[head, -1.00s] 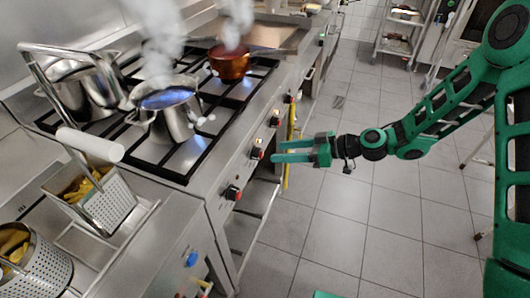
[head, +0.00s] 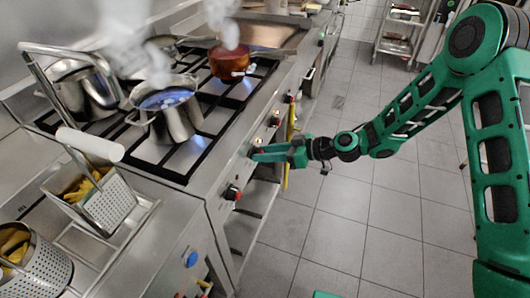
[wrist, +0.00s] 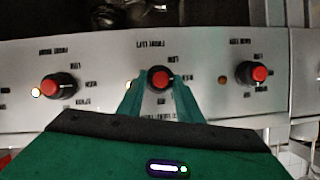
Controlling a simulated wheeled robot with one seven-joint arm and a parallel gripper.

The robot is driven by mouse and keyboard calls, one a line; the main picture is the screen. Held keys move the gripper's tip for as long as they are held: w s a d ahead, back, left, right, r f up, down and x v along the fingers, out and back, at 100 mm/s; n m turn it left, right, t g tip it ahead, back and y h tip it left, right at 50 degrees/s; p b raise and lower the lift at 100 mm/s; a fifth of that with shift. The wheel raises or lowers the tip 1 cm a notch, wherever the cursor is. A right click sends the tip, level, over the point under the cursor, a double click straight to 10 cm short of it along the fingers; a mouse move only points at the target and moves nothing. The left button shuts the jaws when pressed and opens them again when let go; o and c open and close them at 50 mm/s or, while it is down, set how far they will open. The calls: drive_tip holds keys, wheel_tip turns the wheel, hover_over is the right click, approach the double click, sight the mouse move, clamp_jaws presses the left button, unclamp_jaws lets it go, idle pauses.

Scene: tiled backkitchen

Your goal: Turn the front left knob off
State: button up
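A row of black knobs with red caps runs along the stove's front panel. My gripper (head: 262,152) is at the second knob from the near end, the middle knob (wrist: 160,77) in the wrist view. Its fingers lie close against both sides of that knob, apparently shut on it. The label above it is too blurred to read surely. The nearest knob (head: 232,193) stands free and is the left one (wrist: 58,87) in the wrist view. Another free knob (wrist: 251,73) is on the right. The gripped knob's pointer cannot be made out.
A steaming steel pot (head: 172,112) stands on the near burner, with a copper pot (head: 228,63) farther back. A yellow rail (head: 290,150) runs beside the gripper. Fryer baskets (head: 100,200) are at left. The tiled floor (head: 340,230) is clear.

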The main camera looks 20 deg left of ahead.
drive_tip(key=m+g+y, duration=0.1)
drive_tip(key=m, duration=0.3)
drive_tip(key=w+f+m+g+y, duration=0.1)
drive_tip(key=m+g, duration=0.1)
drive_tip(key=m, duration=0.3)
drive_tip(key=m+g+y, duration=0.2)
drive_tip(key=m, duration=0.3)
drive_tip(key=shift+w+d+f, duration=0.2)
drive_tip(key=shift+w+f, duration=0.05)
drive_tip(key=shift+f, duration=0.1)
idle(0.5)
idle(0.6)
drive_tip(key=o, duration=1)
drive_tip(key=shift+o, duration=0.2)
drive_tip(key=shift+s+a+r, duration=0.1)
drive_tip(key=shift+s, duration=0.05)
